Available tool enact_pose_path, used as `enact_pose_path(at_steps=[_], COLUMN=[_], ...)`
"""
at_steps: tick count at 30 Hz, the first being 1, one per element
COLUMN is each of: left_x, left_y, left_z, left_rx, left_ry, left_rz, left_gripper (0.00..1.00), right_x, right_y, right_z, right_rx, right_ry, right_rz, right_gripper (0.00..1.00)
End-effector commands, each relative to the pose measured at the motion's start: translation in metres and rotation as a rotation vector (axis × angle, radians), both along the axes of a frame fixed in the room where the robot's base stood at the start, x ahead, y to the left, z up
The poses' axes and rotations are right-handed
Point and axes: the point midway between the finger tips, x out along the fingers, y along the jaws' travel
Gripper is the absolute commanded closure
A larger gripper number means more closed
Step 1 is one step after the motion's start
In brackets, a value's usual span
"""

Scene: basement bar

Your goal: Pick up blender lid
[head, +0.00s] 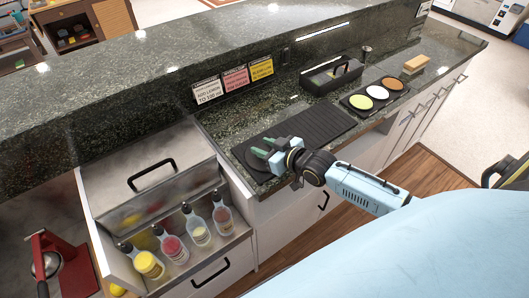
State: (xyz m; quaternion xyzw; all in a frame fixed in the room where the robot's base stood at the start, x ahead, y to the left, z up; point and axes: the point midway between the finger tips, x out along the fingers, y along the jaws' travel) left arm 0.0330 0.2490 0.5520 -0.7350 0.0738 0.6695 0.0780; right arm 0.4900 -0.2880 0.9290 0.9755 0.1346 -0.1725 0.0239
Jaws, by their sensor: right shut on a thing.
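My right gripper (264,148) is low over the left end of the black bar mat, near the counter's front edge. Its green fingers are shut on a dark thing, which I take to be the blender lid (257,165). The lid is black and blends with the mat, so its outline is hard to make out. I cannot tell whether it touches the mat or is raised. My left gripper is not in view.
The black mat (318,122) lies on the dark granite counter. A black caddy (332,76) and a tray of round garnish dishes (376,95) stand to the right. Several bottles (172,246) stand in a steel well at left. A raised ledge (120,100) runs behind.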

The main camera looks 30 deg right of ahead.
Motion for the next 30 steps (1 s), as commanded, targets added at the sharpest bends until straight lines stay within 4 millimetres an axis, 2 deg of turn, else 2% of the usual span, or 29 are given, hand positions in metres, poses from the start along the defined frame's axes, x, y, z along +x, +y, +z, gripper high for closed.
enact_pose_path(at_steps=[8, 11, 22, 27, 30], left_x=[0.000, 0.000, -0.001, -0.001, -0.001], left_y=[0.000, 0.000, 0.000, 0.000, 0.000], left_z=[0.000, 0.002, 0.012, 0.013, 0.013], left_rx=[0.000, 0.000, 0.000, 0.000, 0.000], left_ry=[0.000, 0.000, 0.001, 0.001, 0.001], left_rz=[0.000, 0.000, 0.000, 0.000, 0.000], left_gripper=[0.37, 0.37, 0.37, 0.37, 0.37], right_x=[0.000, 0.000, 0.000, 0.000, 0.000], right_y=[0.000, 0.000, 0.000, 0.000, 0.000], right_z=[0.001, 0.008, 0.079, 0.097, 0.100], right_rx=[0.000, 0.001, 0.000, 0.001, 0.001], right_ry=[-0.001, -0.002, -0.004, -0.001, -0.001], right_rz=[0.000, 0.001, 0.002, 0.001, 0.001], right_gripper=[0.89, 0.89, 0.89, 0.89, 0.89])
